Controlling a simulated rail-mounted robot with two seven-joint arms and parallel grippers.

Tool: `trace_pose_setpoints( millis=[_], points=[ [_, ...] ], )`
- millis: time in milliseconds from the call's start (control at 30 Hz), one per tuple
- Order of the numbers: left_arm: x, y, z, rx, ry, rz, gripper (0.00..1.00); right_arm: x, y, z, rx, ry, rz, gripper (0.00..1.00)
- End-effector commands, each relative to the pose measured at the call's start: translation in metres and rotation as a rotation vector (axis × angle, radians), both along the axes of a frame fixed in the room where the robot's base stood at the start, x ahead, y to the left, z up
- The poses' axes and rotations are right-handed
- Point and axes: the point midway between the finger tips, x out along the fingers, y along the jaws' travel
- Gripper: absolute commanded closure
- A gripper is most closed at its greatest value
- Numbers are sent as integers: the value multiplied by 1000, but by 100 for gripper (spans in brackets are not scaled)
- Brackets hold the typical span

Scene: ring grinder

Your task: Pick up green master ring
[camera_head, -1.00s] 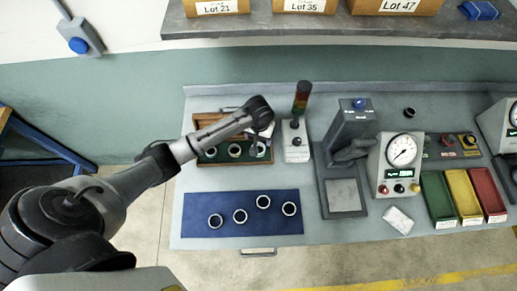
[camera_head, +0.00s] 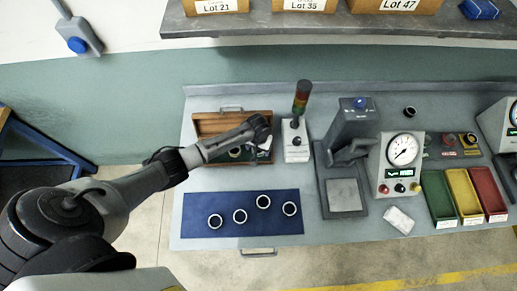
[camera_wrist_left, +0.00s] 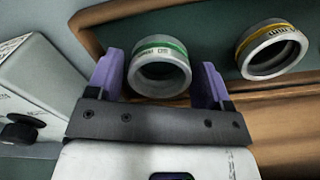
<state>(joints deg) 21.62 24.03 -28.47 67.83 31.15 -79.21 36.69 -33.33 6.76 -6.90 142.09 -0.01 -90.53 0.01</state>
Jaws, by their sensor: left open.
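The green master ring (camera_wrist_left: 160,66), a metal ring with a green band, shows in the left wrist view inside the wooden box, on its dark green lining. My left gripper (camera_wrist_left: 158,80) is open, with one purple finger on each side of this ring. The ring is not visibly clamped. In the head view my left gripper (camera_head: 262,150) points down over the right part of the open wooden box (camera_head: 205,126), and my arm hides much of the box. My right gripper is not in view.
A yellow-banded ring (camera_wrist_left: 270,50) sits right of the green one. A signal tower (camera_head: 301,98) on a white box (camera_head: 295,148) stands close right of the wooden box. A blue mat (camera_head: 192,205) with several rings lies in front. The gauge unit (camera_head: 400,165) is farther right.

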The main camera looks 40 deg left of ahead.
Motion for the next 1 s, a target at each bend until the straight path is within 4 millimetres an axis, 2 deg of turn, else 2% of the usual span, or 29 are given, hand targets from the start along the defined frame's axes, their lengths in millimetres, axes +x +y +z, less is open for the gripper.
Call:
trace_pose_setpoints(
  millis=[300, 733, 1000],
  points=[
    [0, 0, -3, 0, -1, 0, 27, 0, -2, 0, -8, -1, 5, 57],
    [0, 0, -3, 0, -1, 0, 68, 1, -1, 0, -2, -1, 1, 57],
    [0, 0, -1, -1, -1, 0, 69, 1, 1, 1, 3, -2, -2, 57]
  ],
)
